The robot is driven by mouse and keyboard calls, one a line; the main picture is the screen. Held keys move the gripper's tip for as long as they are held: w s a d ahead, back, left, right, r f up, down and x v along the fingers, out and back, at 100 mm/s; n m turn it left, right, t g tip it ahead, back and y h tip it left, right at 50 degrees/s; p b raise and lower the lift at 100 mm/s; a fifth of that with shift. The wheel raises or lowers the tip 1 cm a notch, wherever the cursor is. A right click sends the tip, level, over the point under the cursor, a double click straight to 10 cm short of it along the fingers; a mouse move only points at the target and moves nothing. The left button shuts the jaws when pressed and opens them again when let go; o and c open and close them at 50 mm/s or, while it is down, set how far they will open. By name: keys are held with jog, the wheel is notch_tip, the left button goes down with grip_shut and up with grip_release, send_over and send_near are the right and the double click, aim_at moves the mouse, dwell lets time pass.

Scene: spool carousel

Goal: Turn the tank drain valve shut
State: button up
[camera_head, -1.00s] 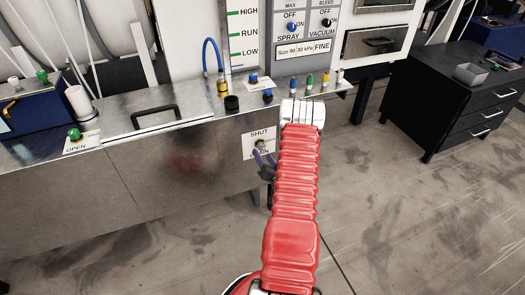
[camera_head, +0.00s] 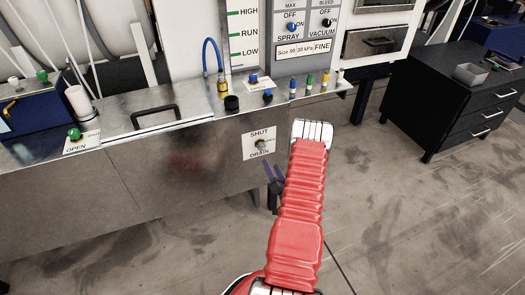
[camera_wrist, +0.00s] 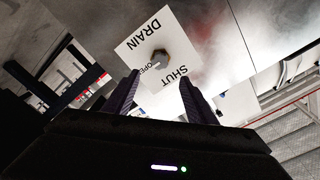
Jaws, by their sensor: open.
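The plate reads SHUT above the knob and DRAIN below. In the wrist view the valve (camera_wrist: 160,58) sits beyond my fingertips, and the plate (camera_wrist: 143,42) also carries the word OPEN. My gripper (camera_wrist: 160,84) is open and empty, with its two dark purple fingers apart. In the head view my gripper (camera_head: 275,172) is below and right of the valve, apart from it. The exact angle of the valve's handle is hard to tell.
On the steel top (camera_head: 190,137) are a black handle (camera_head: 156,113), a green knob (camera_head: 74,134) by an OPEN label, and several coloured knobs. A black drawer cabinet (camera_head: 455,100) stands at right. The floor between looks clear.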

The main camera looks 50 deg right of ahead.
aim_at(263, 148)
jog(key=x, duration=1.2)
jog(key=shift+w, duration=0.15)
jog(key=shift+c, duration=0.2)
